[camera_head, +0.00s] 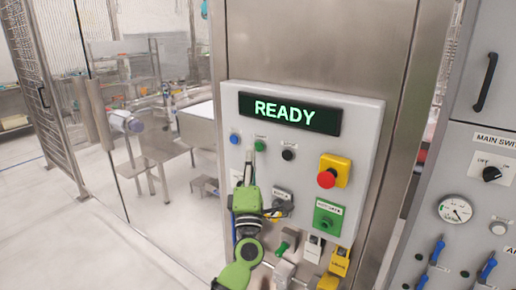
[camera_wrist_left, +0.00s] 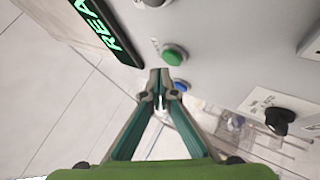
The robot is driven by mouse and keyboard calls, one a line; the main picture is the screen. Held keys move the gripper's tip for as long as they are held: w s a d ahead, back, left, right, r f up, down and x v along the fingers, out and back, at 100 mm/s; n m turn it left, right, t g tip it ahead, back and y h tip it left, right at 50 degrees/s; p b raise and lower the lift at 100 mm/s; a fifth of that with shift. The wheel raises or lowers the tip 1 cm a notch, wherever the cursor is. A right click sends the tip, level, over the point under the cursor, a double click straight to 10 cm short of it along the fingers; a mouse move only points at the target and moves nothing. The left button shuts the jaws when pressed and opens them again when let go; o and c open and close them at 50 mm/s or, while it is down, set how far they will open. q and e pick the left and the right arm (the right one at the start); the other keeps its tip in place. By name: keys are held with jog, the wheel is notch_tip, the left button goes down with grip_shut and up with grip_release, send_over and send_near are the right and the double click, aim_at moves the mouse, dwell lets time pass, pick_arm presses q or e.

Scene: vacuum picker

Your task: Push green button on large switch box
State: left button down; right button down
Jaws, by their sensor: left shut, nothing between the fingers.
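The large switch box (camera_head: 365,115) is a light grey panel with a lit display reading READY (camera_head: 290,112). Its round green button (camera_head: 260,145) sits below the display, between a blue button and a black knob. In the left wrist view the green button (camera_wrist_left: 173,54) shows just beyond the fingertips. My left gripper (camera_head: 250,156) is shut and empty, its tips just below and left of the green button in the head view. In the left wrist view the closed tips (camera_wrist_left: 160,74) lie close to the button; I cannot tell whether they touch it. My right gripper is not in view.
The blue button (camera_head: 234,139) and black knob (camera_head: 288,154) flank the green one. A red emergency button on a yellow base (camera_head: 328,178) and a green switch plate (camera_head: 328,217) are at the right. A cabinet (camera_head: 480,170) stands farther right. A glass partition and open floor lie left.

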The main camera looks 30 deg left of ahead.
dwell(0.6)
pick_arm(q)
jog(key=shift+w, duration=0.15)
jog(key=shift+w, duration=0.3)
jog(key=shift+w, duration=0.3)
dwell(0.7)
jog(key=shift+s, duration=0.8)
